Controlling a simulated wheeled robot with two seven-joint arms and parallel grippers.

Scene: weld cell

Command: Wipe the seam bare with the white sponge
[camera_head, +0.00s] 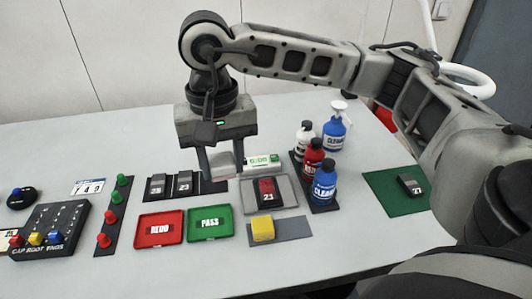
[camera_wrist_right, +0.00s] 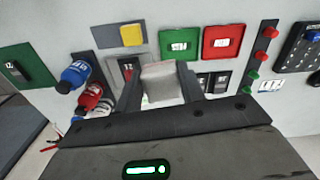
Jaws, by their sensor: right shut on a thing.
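In the head view the sponge is partly hidden by the fingers. The block sits on a grey plate (camera_head: 288,192) and shows a red patch on its top; the seam itself is too small to make out. In the right wrist view the block (camera_wrist_right: 127,66) is partly hidden behind a finger. My left gripper is not in view.
A yellow sponge (camera_head: 263,229) lies on a grey mat in front. Red (camera_head: 160,229) and green (camera_head: 210,223) trays lie to its left. Several bottles, one blue (camera_head: 324,181), stand to the right of the block. A green mat (camera_head: 385,195) holds another dark block.

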